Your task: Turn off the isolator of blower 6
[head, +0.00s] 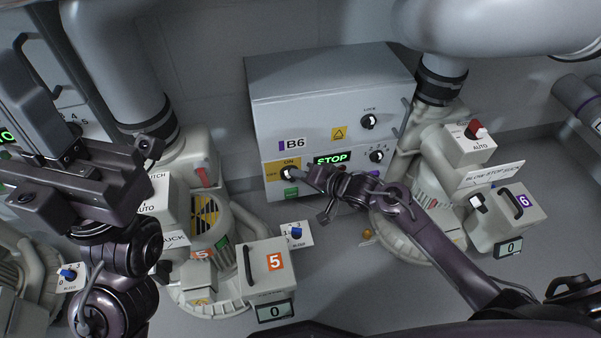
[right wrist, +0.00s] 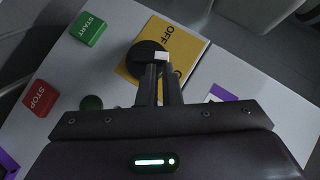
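The control box (head: 330,95) labelled B6 stands at the centre of the head view, with a green STOP display (head: 332,160). Its isolator is a dark knob on a yellow plate (head: 272,172) marked ON, low on the left of the front. In the right wrist view the black knob (right wrist: 143,58) has a white mark and sits on the yellow plate (right wrist: 190,45), where OFF is readable. My right gripper (right wrist: 162,72) has its narrow fingers close together at the knob, seemingly around its grip. My left gripper (head: 148,148) is raised at the left, away from the box; its fingers are unclear.
A green START button (right wrist: 87,29) and a red STOP button (right wrist: 41,98) are near the isolator. Blower 5's box (head: 266,265) stands front left, and blower 6's numbered box (head: 510,212) stands right. A BLEED valve (head: 296,234) is on the floor below B6.

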